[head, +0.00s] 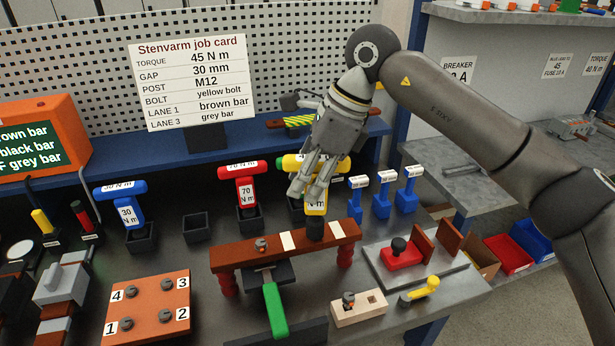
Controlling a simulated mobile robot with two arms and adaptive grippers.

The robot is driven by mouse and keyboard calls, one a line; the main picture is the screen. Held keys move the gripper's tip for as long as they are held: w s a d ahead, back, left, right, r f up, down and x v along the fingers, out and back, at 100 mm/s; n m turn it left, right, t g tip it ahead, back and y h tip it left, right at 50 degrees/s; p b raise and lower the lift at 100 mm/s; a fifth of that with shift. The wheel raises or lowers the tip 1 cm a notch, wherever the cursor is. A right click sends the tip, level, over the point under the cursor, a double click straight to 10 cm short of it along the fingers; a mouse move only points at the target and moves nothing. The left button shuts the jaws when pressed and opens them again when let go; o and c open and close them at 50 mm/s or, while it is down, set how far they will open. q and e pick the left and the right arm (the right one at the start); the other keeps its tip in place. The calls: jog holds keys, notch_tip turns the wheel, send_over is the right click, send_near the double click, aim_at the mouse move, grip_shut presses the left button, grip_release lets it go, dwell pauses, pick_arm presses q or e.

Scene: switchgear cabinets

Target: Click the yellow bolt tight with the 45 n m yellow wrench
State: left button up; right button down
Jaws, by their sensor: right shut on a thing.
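My right gripper (316,186) is shut on the yellow wrench (315,208), whose yellow handle shows on both sides of the fingers and whose label is partly covered. The wrench is upright and its black lower end (314,231) is over the right part of the brown bar (284,247). I cannot tell whether it touches the bar. I cannot make out a yellow bolt; the wrench end may hide it. A grey bolt (262,244) stands on the bar's left part. My left gripper is not in view.
A blue 30 N m wrench (126,205) and a red 70 N m wrench (243,185) stand in black holders. A job card (193,82) reads 45 N m and yellow bolt. A green-handled tool (275,308) sits before the bar. A numbered plate (148,305) lies left.

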jog(key=shift+r, duration=0.15)
jog(key=shift+r+p, duration=1.65)
jog(key=shift+r, duration=0.75)
